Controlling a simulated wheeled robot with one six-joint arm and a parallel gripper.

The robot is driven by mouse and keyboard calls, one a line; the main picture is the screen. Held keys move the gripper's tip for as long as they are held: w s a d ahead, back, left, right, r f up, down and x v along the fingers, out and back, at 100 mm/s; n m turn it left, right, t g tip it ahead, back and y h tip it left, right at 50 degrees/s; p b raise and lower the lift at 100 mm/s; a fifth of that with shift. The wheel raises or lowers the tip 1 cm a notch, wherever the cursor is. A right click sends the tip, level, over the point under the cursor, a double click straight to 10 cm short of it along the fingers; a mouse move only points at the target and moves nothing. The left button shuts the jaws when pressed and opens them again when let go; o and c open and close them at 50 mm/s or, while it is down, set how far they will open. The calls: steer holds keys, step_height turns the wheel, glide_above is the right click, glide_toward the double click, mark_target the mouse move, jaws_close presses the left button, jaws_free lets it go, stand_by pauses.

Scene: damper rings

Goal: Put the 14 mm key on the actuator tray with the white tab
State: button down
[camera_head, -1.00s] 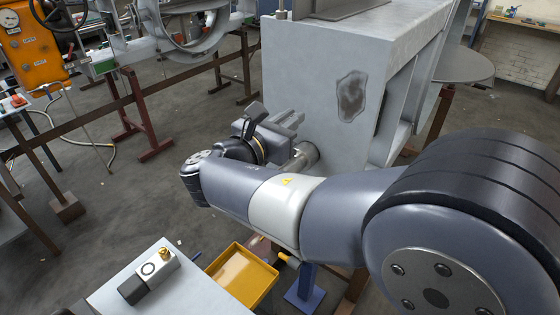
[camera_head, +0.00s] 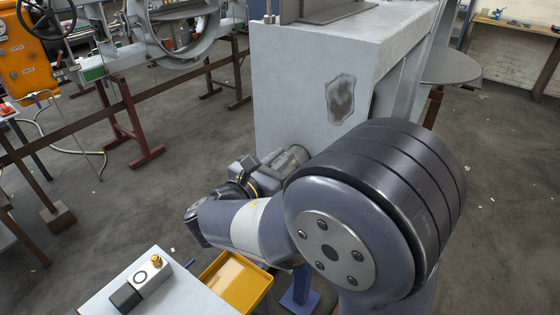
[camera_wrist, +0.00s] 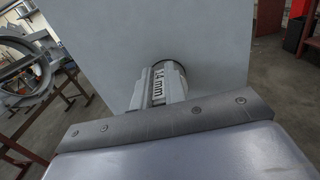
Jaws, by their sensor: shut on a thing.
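My gripper (camera_head: 268,172) is in front of the lower wall of a large grey box. In the wrist view, my gripper (camera_wrist: 155,92) is shut on a grey key (camera_wrist: 154,86) labelled "14 mm". A round grey end (camera_wrist: 171,68) shows just beyond the label, against the wall; I cannot tell whether it touches the wall. A yellow tray (camera_head: 262,292) is below my arm in the head view. A small grey actuator-like block with a brass knob (camera_head: 155,260) lies on a pale table. I see no white tab on the tray.
The grey box (camera_head: 300,75) with a dark stain fills the space ahead. The pale table (camera_head: 185,297) is at the lower left, beside the yellow tray. A blue stand (camera_head: 300,300) is below the arm. Brown rails and an orange cabinet (camera_head: 25,65) stand at the left.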

steer(key=shift+f, duration=0.45)
steer(key=shift+f, duration=0.1)
steer(key=shift+f, duration=0.15)
steer(key=c, duration=1.5)
jaws_free()
steer(key=shift+o, duration=0.2)
steer(key=b+v, duration=0.1)
steer(key=v, duration=0.9)
steer(key=shift+s+b, duration=0.35)
steer(key=shift+s, duration=0.05)
steer(key=shift+a, duration=0.15)
